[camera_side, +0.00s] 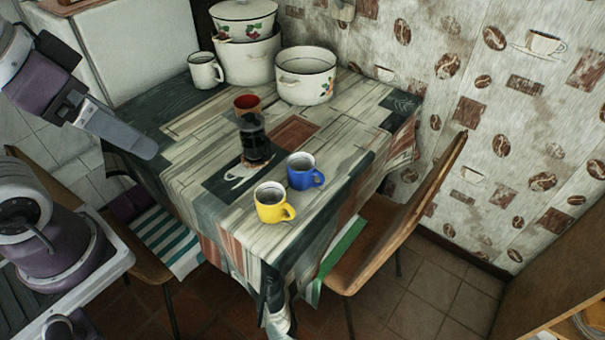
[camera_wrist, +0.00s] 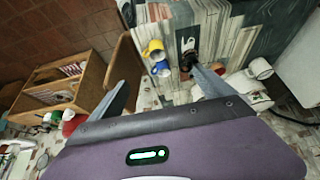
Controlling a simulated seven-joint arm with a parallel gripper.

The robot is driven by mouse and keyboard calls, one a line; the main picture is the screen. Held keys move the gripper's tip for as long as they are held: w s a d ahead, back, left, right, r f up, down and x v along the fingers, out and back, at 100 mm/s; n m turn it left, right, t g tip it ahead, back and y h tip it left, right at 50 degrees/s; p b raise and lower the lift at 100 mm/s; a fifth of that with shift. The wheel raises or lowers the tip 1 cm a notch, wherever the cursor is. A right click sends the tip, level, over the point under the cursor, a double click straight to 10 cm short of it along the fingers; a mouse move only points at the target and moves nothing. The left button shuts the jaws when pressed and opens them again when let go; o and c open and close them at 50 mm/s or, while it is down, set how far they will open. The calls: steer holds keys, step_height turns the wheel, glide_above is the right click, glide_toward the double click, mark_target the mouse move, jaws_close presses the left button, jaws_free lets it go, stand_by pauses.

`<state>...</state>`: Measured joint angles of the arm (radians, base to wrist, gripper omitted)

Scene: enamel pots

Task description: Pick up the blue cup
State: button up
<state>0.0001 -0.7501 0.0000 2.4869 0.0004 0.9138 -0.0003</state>
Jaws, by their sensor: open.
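The blue cup (camera_side: 305,171) stands upright on the table, its handle to the right. A yellow cup (camera_side: 273,203) stands close to it, nearer the table's front edge. In the wrist view the blue cup (camera_wrist: 161,68) is beside the yellow cup (camera_wrist: 153,48). My gripper (camera_side: 142,148) is at the left of the side view, left of and apart from the cups. In the wrist view my gripper (camera_wrist: 160,80) has its two fingers spread wide, with nothing held between them.
A dark glass jar or press (camera_side: 256,140) stands behind the blue cup, with a red-brown cup (camera_side: 247,103) behind it. White enamel pots (camera_side: 306,76) and a white mug (camera_side: 205,71) fill the back. A wooden chair (camera_side: 398,235) stands at the right. The table's right part is clear.

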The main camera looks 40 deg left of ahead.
mark_target(311, 161)
step_height(311, 161, up, 5)
steer(key=w+a+r+n+t+y, duration=0.1)
steer(key=w+a+t+y, duration=0.1)
steer(key=w+a, duration=0.35)
steer(key=w+a+r+t+y, duration=0.2)
steer(key=w, duration=0.7)
steer(key=w+d+m+t+h, duration=0.1)
steer(key=w+m+t+h, duration=0.2)
steer(key=w, duration=0.8)
steer(key=w+d+f+m+h, duration=0.2)
steer(key=w+d+f+h, duration=0.15)
steer(key=d+h, duration=0.2)
step_height(311, 161, down, 35)
steer(key=x, duration=0.6)
steer(key=shift+d+f, duration=0.1)
steer(key=shift+f, duration=0.1)
steer(key=c, duration=1.7)
